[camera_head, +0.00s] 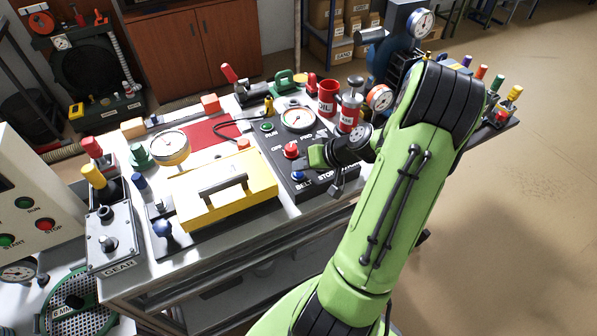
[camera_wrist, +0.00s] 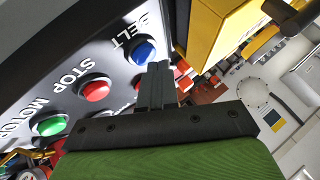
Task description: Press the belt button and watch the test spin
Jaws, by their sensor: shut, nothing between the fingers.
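The blue button (camera_head: 298,176) labelled BELT is on the dark control panel (camera_head: 296,193). In the wrist view the blue button (camera_wrist: 144,50) sits just beyond and left of my fingertips. My gripper (camera_wrist: 158,67) is shut and empty, its fingers pointing at the panel beside the button. I cannot tell whether they touch the panel. In the head view my gripper (camera_head: 317,156) is over the panel, and its fingers are hard to make out. A red STOP button (camera_wrist: 94,90) and a green MOTOR button (camera_wrist: 49,124) line up with the blue one.
A yellow box with a handle (camera_head: 222,196) stands left of the panel. A round gauge (camera_head: 298,118) and a red button (camera_head: 291,149) are also on the panel. Red OIL can (camera_head: 327,95) and several tools crowd the table's back. Open floor (camera_head: 510,210) lies right.

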